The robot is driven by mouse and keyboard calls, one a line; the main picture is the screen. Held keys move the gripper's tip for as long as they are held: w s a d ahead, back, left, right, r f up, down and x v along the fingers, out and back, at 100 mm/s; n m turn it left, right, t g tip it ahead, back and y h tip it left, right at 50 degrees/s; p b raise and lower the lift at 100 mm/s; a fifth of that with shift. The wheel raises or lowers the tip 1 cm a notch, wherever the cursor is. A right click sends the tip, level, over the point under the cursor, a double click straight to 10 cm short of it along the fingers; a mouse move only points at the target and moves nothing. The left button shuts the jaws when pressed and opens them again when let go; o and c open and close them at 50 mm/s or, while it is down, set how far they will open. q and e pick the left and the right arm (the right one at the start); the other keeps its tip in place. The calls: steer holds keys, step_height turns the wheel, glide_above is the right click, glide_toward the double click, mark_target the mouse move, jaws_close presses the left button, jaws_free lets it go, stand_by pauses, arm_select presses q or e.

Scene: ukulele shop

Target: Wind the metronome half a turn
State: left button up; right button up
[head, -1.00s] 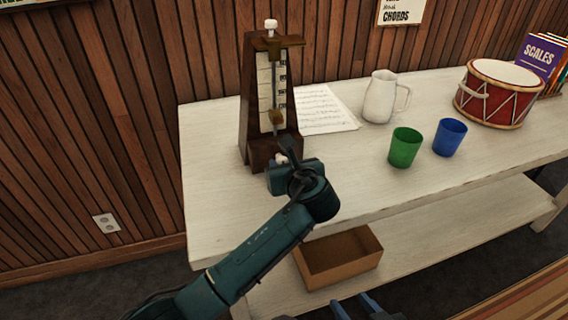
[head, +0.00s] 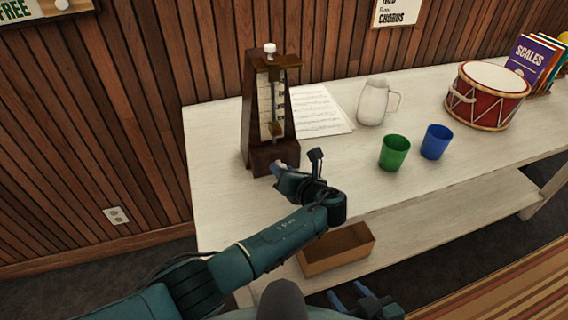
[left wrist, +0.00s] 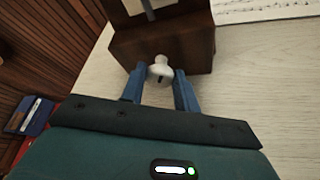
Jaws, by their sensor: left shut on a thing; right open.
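The metronome (head: 258,158) is a dark wooden pyramid with a pale scale and a white knob on top. It stands upright at the left end of the white table. Its white winding key (left wrist: 160,69) sticks out low on its body in the left wrist view. My left gripper (head: 280,166) is at the metronome's base; in the left wrist view its blue fingers (left wrist: 160,80) are on either side of the key, shut on it. The key is mostly hidden in the head view. My right gripper (head: 353,296) is open and empty at the bottom, below the table's front edge.
Sheet music (head: 316,110) lies behind and right of the metronome. A white pitcher (head: 373,101), green cup (head: 394,153), blue cup (head: 436,141), red drum (head: 484,98) and books (head: 533,58) stand to the right. A cardboard box (head: 338,250) sits on the lower shelf.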

arm_select(q)
steer(key=shift+w+r+m, duration=0.1)
steer(key=shift+r+m, duration=0.05)
steer(key=shift+m, duration=0.15)
steer(key=shift+y, duration=0.3)
steer(key=o, duration=0.9)
steer(key=shift+o, duration=0.2)
